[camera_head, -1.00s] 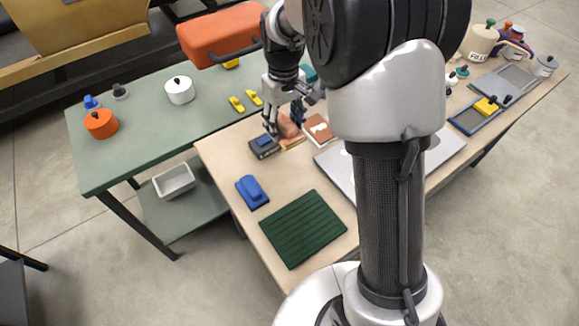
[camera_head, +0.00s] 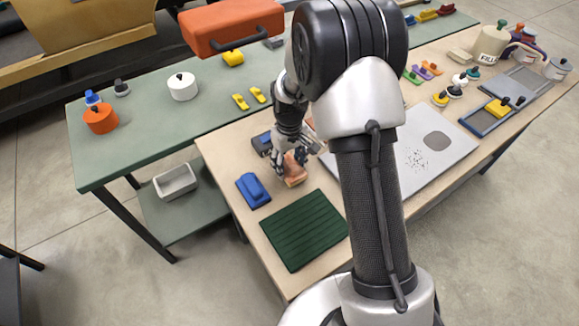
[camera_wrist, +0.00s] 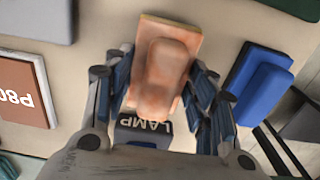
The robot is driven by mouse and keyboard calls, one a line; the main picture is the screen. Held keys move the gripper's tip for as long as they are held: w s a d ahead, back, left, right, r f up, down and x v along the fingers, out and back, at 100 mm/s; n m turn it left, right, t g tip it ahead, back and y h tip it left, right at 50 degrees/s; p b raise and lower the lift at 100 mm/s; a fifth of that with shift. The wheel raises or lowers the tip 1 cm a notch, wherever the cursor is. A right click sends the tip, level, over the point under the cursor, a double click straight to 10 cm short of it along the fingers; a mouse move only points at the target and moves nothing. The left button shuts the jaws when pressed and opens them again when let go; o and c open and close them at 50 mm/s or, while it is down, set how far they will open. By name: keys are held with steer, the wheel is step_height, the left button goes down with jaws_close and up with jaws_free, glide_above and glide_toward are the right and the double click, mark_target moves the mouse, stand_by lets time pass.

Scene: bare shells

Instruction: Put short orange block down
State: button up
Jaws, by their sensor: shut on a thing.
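The short orange block (camera_head: 294,169) has a rounded upper part on a flat, lighter base. In the wrist view the block (camera_wrist: 160,75) sits between the two fingers of my gripper (camera_wrist: 162,78). My gripper (camera_head: 290,158) is shut on it, over the wooden table in the head view. I cannot tell whether the block's base touches the table. My fingers and arm hide part of it in the head view.
A blue block (camera_head: 253,190) stands left of the orange one. A dark green ridged board (camera_head: 305,230) lies nearer. A dark block labelled LAMP (camera_wrist: 145,131) and a brown labelled plate (camera_wrist: 24,90) are close by. A grey panel (camera_head: 440,150) lies right, beyond my arm.

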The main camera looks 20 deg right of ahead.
steer(key=shift+f, duration=0.55)
steer(key=shift+f, duration=0.15)
steer(key=o, duration=1)
